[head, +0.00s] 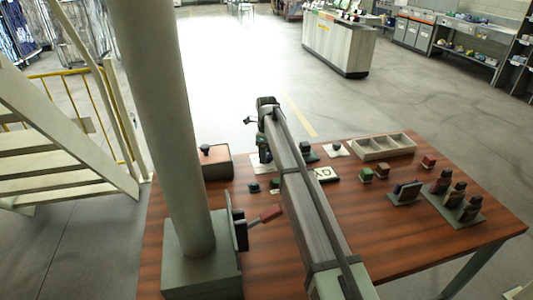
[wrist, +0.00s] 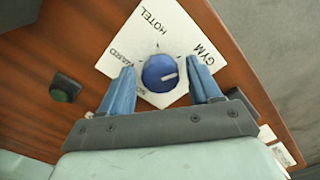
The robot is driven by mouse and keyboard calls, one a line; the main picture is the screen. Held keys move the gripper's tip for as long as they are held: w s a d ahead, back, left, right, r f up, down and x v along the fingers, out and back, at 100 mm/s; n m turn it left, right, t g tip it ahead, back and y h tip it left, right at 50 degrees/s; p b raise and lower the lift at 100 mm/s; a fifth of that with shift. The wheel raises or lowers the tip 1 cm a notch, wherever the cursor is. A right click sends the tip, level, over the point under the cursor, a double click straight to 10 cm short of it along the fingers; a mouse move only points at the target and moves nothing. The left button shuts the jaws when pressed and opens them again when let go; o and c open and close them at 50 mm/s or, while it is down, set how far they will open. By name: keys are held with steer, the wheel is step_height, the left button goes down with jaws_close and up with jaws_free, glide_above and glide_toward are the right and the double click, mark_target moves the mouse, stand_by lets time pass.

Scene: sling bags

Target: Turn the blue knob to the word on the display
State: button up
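The blue knob (wrist: 160,73) sits on a white dial plate (wrist: 125,38) in the wrist view. The plate shows HOTEL at its far corner and GYM at the right; a word at the left and another below it are hard to read or partly covered. The knob's white mark points right, towards GYM's side. My gripper (wrist: 160,66) is open, with one blue finger on each side of the knob; I see gaps. In the head view, my arm mostly hides the knob. A card (head: 325,174) there shows letters like "AD", partly hidden by my arm; I cannot tell if it is the display.
A dark green button (wrist: 65,88) is left of the plate.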

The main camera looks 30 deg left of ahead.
steer(key=shift+o, duration=0.4)
steer(key=shift+r, duration=0.1)
step_height(320, 180, up, 14)
stand_by(0.4)
steer(key=shift+f, duration=0.2)
